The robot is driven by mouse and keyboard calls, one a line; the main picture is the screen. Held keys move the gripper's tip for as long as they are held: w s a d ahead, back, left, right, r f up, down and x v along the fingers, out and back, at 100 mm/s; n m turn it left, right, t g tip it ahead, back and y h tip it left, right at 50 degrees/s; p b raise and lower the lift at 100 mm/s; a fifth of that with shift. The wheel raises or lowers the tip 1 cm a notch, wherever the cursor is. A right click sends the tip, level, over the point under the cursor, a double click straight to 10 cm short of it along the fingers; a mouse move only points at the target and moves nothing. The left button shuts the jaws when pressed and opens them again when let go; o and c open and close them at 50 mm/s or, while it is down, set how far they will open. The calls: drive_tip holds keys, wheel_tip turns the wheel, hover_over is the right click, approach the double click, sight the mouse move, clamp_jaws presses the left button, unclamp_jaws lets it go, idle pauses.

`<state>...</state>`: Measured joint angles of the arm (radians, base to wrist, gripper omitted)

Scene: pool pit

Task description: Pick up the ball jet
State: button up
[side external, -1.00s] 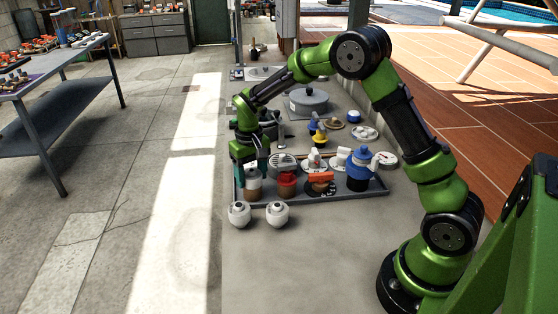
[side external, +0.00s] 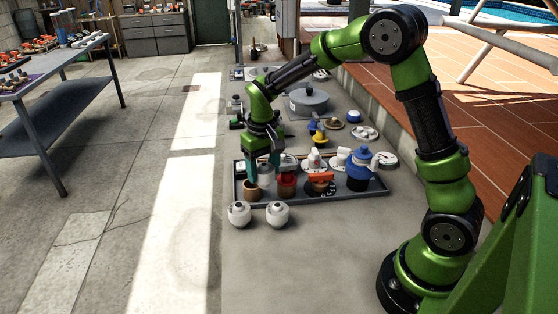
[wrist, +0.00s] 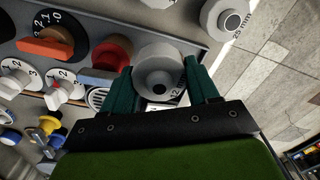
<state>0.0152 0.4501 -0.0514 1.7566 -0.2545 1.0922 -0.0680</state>
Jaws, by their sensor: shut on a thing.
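In the wrist view my gripper (wrist: 160,92) has its two green fingers on either side of a pale grey round fitting with a dark central hole, a ball jet (wrist: 157,62). The fingers are shut on it. In the side view my gripper (side external: 263,168) points down over the left part of the grey tray (side external: 322,200), with the pale ball jet (side external: 265,179) between the fingers. A tan cup-like piece (side external: 252,191) sits just below and left of it. I cannot tell how far the held jet is clear of the tray.
Two similar white ball-shaped fittings (side external: 239,214) (side external: 277,214) stand on the slab before the tray. A red-topped piece (wrist: 110,52) is close beside the held jet. Orange-handled (side external: 321,178) and blue-topped (side external: 358,163) valves fill the tray's right. The slab's near part is clear.

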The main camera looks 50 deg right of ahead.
drive_tip(key=s+r, duration=0.1)
drive_tip(key=s, duration=1)
drive_tip(key=shift+s+a, duration=0.25)
drive_tip(key=shift+a, duration=0.05)
drive_tip(key=s+a+f, duration=0.2)
drive_tip(key=s+a, duration=0.7)
drive_tip(key=s, duration=0.1)
drive_tip(key=shift+a+f, duration=0.15)
drive_tip(key=shift+a, duration=0.2)
drive_tip(key=w+a, duration=0.1)
drive_tip(key=w, duration=0.4)
drive_tip(key=w+a+f, duration=0.1)
drive_tip(key=w+a, duration=0.1)
drive_tip(key=w, duration=0.2)
drive_tip(key=w+a, duration=0.2)
drive_tip(key=w, duration=0.3)
drive_tip(key=shift+w+a+f, duration=0.25)
drive_tip(key=shift+w, duration=0.05)
drive_tip(key=shift+w+f, duration=0.15)
drive_tip(key=shift+f, duration=1.6)
